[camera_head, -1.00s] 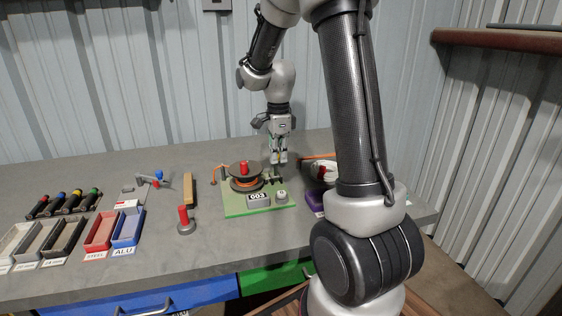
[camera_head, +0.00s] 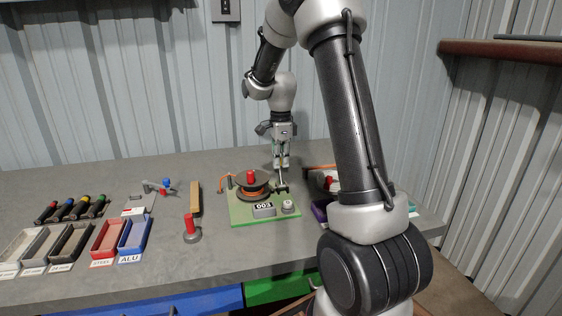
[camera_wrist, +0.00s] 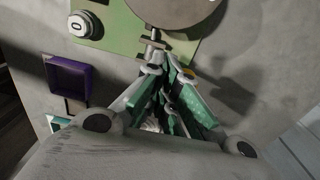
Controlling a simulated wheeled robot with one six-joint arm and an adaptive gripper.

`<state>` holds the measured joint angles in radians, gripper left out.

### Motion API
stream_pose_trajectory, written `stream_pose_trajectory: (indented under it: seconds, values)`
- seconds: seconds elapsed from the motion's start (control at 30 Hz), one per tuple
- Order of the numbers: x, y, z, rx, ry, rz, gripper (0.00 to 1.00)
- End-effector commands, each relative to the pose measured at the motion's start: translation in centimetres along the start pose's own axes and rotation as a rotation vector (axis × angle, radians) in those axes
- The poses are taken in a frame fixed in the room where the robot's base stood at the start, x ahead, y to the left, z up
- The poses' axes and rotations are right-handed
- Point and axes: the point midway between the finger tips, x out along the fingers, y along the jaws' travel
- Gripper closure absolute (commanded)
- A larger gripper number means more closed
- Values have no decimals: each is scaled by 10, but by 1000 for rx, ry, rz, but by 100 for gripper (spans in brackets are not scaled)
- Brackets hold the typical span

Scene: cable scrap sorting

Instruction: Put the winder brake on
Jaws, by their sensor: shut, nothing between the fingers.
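The winder (camera_head: 240,218) is a green base with a dark spool (camera_head: 243,194) of orange cable, a red knob on top and a counter reading 003. The brake lever (camera_head: 281,188), a small dark metal part, stands at the base's right edge beside the spool. In the wrist view the lever (camera_wrist: 151,42) shows just beyond the fingertips. My gripper (camera_head: 281,168) points down right above the lever; in the wrist view its green-padded fingers (camera_wrist: 160,74) come together at the tips, shut and empty. I cannot tell whether the tips touch the lever.
A purple bin (camera_wrist: 68,78) sits close to the winder. A round white button (camera_head: 288,206) is on the base's front right. Left are a wooden block (camera_head: 195,198), a red-handled tool (camera_head: 191,229), a red bin (camera_head: 106,240) and a blue bin (camera_head: 134,236). Bare bench lies in front.

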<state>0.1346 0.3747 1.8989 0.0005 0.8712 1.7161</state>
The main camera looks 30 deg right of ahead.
Motion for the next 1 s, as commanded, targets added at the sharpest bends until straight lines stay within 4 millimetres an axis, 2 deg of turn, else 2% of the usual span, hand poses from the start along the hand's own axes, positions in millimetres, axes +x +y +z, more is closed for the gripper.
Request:
stream_pose_trajectory:
  seconds: [0.13, 0.47, 0.8, 1.0]
  values:
    - [-1, -1, 0, -1, 0, -8, 100]
    - [-2, 10, 0, 0, 0, -6, 100]
    - [-43, 10, 0, 0, -1, -7, 100]
    - [-59, 11, 0, 0, 0, -5, 100]
